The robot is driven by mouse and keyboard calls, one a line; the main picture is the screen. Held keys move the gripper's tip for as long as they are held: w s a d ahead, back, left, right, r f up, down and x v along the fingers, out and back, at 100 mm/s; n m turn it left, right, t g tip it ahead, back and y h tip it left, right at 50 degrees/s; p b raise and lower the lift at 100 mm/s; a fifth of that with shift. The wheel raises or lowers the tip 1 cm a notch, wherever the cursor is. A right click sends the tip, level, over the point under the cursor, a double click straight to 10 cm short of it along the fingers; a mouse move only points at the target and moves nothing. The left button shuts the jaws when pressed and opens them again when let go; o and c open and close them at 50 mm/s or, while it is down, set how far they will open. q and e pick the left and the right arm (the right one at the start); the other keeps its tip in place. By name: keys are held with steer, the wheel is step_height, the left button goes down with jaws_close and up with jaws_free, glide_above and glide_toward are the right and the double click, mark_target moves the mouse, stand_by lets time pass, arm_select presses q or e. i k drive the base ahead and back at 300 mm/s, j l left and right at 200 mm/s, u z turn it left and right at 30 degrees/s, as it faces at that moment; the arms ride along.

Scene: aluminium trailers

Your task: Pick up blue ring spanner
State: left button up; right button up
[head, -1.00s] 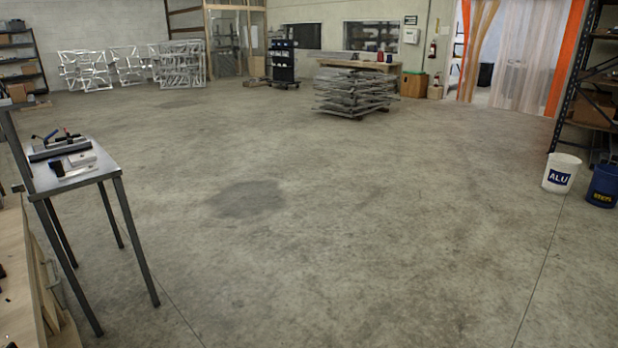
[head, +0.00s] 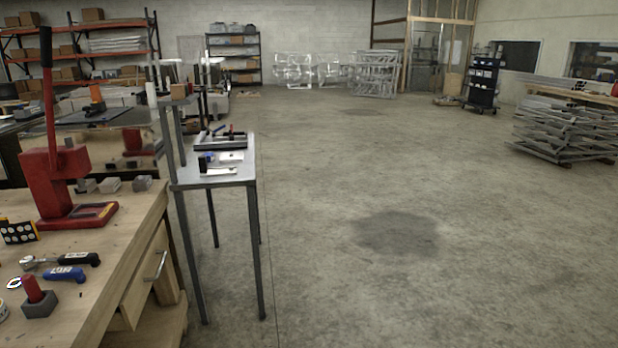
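A blue tool (head: 64,273) with a white label lies on the wooden workbench at the lower left of the head view. A ring-shaped end (head: 14,283) shows just left of it, and it looks like the blue ring spanner, though it is small and I cannot be sure. A ratchet-like tool with a black handle (head: 80,259) lies just behind it. Neither of my grippers is in view.
The wooden workbench (head: 112,262) also carries a red press (head: 52,175), a grey block with a red knob (head: 38,300) and a black-and-yellow tray (head: 18,232). A metal side table (head: 225,179) stands beyond it. The concrete floor to the right is open.

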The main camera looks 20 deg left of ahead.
mark_target(71, 272)
steer(key=i+u, duration=0.15)
steer(key=u, duration=0.35)
steer(key=i+u, duration=0.2)
steer(key=u, duration=0.3)
steer(key=i+l+u, duration=0.1)
steer(key=u, duration=0.35)
steer(key=i+l+u, duration=0.15)
steer(key=u, duration=0.35)
steer(key=k+l, duration=0.05)
steer(key=l, duration=0.05)
